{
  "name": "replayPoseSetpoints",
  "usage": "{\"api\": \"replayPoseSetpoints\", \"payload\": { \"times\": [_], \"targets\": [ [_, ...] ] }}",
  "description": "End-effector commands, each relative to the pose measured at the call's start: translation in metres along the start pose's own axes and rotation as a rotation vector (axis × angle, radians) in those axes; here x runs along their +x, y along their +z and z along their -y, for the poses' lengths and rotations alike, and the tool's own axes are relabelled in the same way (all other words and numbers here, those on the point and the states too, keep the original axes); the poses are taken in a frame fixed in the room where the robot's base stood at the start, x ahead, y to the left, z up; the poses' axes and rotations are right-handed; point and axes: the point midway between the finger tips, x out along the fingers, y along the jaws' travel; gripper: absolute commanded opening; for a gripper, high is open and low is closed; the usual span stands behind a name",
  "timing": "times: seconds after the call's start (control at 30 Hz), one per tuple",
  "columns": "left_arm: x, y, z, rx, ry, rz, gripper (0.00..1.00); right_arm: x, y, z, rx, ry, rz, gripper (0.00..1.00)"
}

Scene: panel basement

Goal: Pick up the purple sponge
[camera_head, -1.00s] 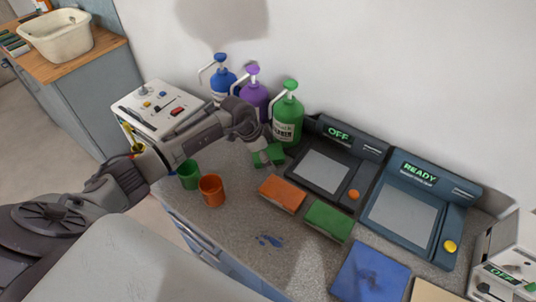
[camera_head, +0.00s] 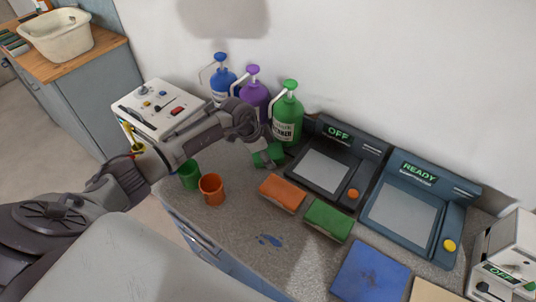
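I cannot make out a purple sponge in this view. An orange sponge (camera_head: 283,194) and a green sponge (camera_head: 328,221) lie on the grey speckled counter (camera_head: 235,232). My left gripper (camera_head: 268,155) is low over the counter, behind the orange sponge and just in front of the green bottle (camera_head: 287,117). Green pieces show at its fingertips; whether it is open or shut is unclear. My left arm hides part of the counter. My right gripper is not in view.
Blue (camera_head: 222,79) and purple (camera_head: 254,91) pump bottles stand by the wall. A green cup (camera_head: 189,175) and an orange cup (camera_head: 211,189) stand near the front edge. Two panel devices, OFF (camera_head: 328,165) and READY (camera_head: 404,208), stand right. A blue cloth (camera_head: 369,272) lies in front.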

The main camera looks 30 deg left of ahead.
Motion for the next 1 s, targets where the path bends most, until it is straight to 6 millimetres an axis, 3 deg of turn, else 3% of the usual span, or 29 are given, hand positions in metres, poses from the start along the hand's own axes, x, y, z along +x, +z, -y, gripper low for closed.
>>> {"api": "replayPoseSetpoints", "payload": {
  "times": [0.4, 0.6, 1.0],
  "targets": [
    [-0.001, -0.001, 0.0, 0.0, -0.001, -0.001, 0.52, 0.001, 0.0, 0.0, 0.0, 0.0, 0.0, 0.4],
    [-0.013, -0.006, 0.002, 0.002, -0.003, -0.003, 0.52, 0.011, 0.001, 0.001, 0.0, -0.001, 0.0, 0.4],
    [-0.042, 0.063, -0.013, -0.001, -0.001, 0.004, 0.52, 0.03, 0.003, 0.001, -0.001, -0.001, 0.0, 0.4]
  ]
}}
